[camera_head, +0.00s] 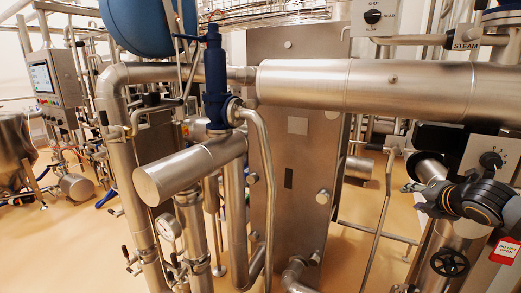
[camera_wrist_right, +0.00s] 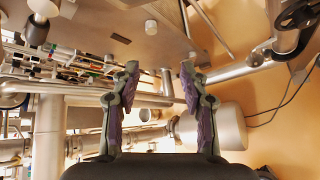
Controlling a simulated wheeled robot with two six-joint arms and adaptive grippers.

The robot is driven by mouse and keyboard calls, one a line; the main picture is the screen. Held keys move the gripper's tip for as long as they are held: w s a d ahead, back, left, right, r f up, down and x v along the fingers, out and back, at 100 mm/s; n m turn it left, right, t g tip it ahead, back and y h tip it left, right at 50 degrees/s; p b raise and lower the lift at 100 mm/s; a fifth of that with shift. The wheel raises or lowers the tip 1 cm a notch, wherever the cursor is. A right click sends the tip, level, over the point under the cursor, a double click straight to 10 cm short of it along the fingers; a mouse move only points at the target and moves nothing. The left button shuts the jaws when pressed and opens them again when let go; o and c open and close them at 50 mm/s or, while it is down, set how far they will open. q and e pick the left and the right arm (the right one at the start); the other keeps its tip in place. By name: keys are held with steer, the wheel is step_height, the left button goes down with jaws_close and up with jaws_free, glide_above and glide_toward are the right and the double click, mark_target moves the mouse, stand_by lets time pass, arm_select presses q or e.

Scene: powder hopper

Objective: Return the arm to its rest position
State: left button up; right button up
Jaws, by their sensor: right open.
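My right arm (camera_head: 478,200) comes in from the right edge of the head view, with a dark wrist and a gold-coloured ring. Its gripper (camera_head: 416,198) points left, in front of the pipework. In the right wrist view the two fingers of the right gripper (camera_wrist_right: 158,70) with purple pads stand apart, and nothing is between them. My left arm and gripper are not in view.
A black handwheel (camera_head: 450,262) and a red sign (camera_head: 505,250) are below the right arm. A black knob (camera_head: 490,160) is just above it. A thick steel pipe (camera_head: 360,86) crosses higher up. A tall steel panel (camera_head: 290,150) stands left of the gripper.

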steer(key=s+a+f+m+g+y, duration=0.1)
steer(key=s+a+f+m, duration=0.3)
steer(key=f, duration=0.5)
steer(key=s+a+f+m+g, duration=0.25)
steer(key=a+f, duration=0.25)
steer(key=f, duration=0.3)
steer(key=s+a+f+m+g+y, duration=0.1)
steer(key=s+a+f+m, duration=0.3)
steer(key=f, duration=0.5)
steer(key=s+a+f+m+g+h, duration=0.1)
steer(key=s+a+f+m+g, duration=0.2)
steer(key=s+m, duration=0.45)
steer(key=s+a+f+m+g, duration=0.1)
steer(key=s+a+f+m, duration=0.35)
steer(key=s, duration=0.55)
step_height(320, 180, down, 27)
steer(key=s+d, duration=0.2)
steer(key=s, duration=0.1)
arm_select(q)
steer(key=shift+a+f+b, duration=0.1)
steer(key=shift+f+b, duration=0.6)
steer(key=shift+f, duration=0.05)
arm_select(e)
steer(key=s+d+f+m+g, duration=0.1)
steer(key=s+f+g, duration=0.1)
steer(key=s+f, duration=1.4)
steer(key=shift+s+f, duration=0.35)
steer(key=shift+s, duration=0.65)
